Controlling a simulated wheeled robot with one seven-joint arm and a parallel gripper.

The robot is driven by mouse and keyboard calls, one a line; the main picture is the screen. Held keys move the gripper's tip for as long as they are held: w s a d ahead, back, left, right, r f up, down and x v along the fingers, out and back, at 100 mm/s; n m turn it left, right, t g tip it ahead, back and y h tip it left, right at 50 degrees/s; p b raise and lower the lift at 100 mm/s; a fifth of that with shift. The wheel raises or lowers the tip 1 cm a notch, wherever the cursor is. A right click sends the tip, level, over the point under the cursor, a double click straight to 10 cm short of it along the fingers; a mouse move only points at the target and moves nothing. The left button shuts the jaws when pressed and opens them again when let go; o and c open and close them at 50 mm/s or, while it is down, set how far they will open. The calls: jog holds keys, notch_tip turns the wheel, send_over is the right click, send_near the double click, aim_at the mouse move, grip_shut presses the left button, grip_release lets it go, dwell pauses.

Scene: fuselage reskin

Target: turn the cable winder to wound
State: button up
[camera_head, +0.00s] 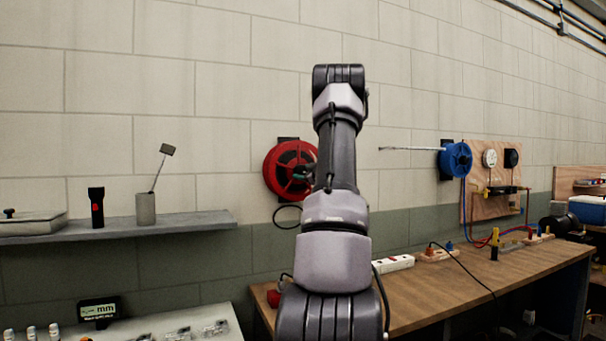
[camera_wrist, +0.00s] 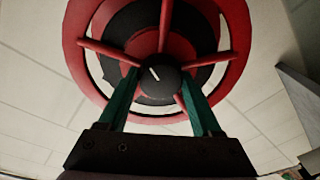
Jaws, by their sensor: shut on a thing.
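The cable winder (camera_head: 276,183) is a red reel with a black centre, mounted on the block wall behind my arm; its right side is partly hidden by the arm. In the wrist view the red winder (camera_wrist: 236,50) fills the upper middle, with red spokes around a black round knob (camera_wrist: 160,86). The knob has a short white mark, tilted toward upper left. My gripper (camera_wrist: 158,78) has its two green fingers on either side of the knob, shut on it. In the head view the gripper is mostly hidden behind my arm, with a bit of green showing at the reel.
A blue reel (camera_head: 455,160) with a rod pointing left hangs on the wall to the right. A wooden workbench (camera_head: 420,293) with power strips and cables stands below. A grey shelf (camera_head: 190,224) with a torch (camera_head: 97,206) and a cup (camera_head: 146,209) is at left.

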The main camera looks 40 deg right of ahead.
jog(key=n, duration=0.5)
jog(key=shift+n+g, duration=0.3)
jog(key=n, duration=0.5)
jog(key=shift+g, duration=0.3)
jog(key=n, duration=0.5)
jog(key=shift+a+r+g+h, duration=0.1)
jog(key=shift+g+h, duration=0.2)
jog(key=n, duration=0.5)
jog(key=shift+h, duration=0.4)
jog(key=o, duration=1.4)
jog(key=shift+s+r, duration=0.1)
